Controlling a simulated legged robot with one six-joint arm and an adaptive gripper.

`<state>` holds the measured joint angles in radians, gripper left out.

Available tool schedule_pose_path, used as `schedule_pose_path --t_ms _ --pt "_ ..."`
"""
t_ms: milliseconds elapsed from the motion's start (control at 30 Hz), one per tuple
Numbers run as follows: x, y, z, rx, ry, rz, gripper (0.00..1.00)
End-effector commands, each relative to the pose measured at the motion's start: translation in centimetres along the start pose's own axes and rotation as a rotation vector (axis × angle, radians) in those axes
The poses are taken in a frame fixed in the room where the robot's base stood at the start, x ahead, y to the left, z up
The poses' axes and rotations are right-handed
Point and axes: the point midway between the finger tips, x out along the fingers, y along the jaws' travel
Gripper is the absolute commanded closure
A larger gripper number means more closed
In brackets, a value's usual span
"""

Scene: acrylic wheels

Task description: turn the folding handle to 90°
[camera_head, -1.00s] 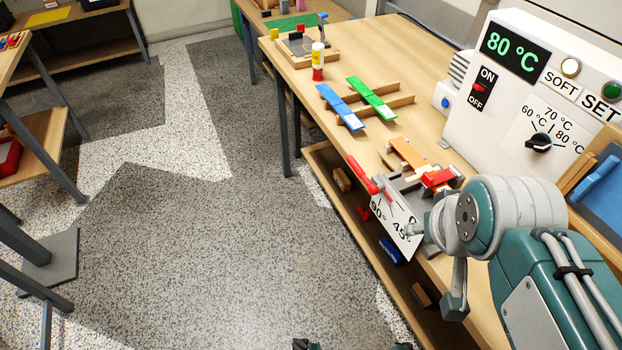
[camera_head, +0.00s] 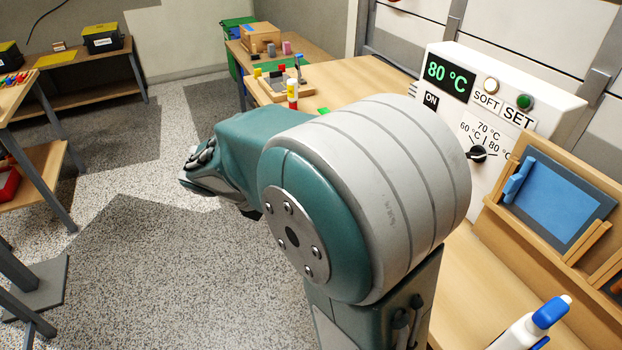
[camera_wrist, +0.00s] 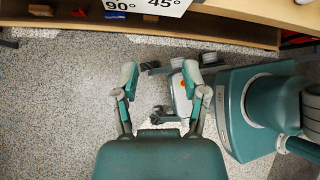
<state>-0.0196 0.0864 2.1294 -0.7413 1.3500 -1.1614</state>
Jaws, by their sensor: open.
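The white angle plate (camera_wrist: 144,5) marked 90° and 45° shows only by its lower part, at the top edge of the wrist view. The red folding handle is in neither current view; in the head view my own arm covers the part of the bench where it stood. My gripper (camera_wrist: 160,80) is open and empty in the wrist view, with its two fingers wide apart over the floor, apart from the plate.
The heater box (camera_head: 500,115) with an 80 °C display stands on the bench at the right. A blue panel in a wooden stand (camera_head: 560,200) and a white bottle with a blue cap (camera_head: 530,325) are nearer. A wooden shelf (camera_wrist: 220,27) runs below the plate. Floor at the left is open.

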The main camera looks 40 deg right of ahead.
Motion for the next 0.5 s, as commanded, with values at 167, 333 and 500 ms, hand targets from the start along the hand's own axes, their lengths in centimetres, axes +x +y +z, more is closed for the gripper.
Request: schedule_pose_path --t_ms 167,333,500 --pt "2.2 4.4 0.3 -0.415 -0.218 -0.145 0.43" --pt "4.1 8.7 0.0 -0.792 -0.397 -0.318 0.43" --pt "5.7 12.2 -1.1 -1.091 -0.531 -0.494 0.43"
